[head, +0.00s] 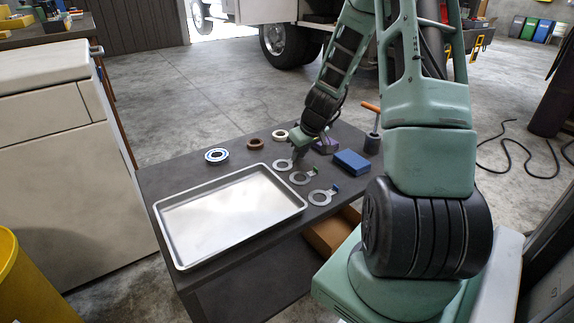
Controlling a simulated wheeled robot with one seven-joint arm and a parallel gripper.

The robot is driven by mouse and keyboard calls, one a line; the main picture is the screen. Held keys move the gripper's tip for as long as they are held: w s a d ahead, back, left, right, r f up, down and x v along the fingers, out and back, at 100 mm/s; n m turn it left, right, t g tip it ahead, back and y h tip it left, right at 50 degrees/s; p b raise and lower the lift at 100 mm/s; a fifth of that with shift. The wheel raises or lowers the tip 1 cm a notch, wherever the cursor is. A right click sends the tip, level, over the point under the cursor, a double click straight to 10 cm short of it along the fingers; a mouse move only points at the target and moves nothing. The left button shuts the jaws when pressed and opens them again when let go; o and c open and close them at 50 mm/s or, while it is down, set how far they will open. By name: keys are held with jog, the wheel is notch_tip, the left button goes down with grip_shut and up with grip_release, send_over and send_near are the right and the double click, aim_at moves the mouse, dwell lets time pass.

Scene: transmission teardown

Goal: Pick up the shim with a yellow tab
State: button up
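Three flat grey ring shims lie in a slanting row on the dark table (160,180), right of the tray. The nearest shim (316,198) has a blue tab. No yellow tab shows clearly. My gripper points down at the farthest shim, with its tips low over the table. Whether the fingers are open or touch the shim is too small to tell.
A shallow metal tray (232,212) fills the table's front left.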

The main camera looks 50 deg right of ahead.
grip_shut()
jog(key=shift+r, duration=0.1)
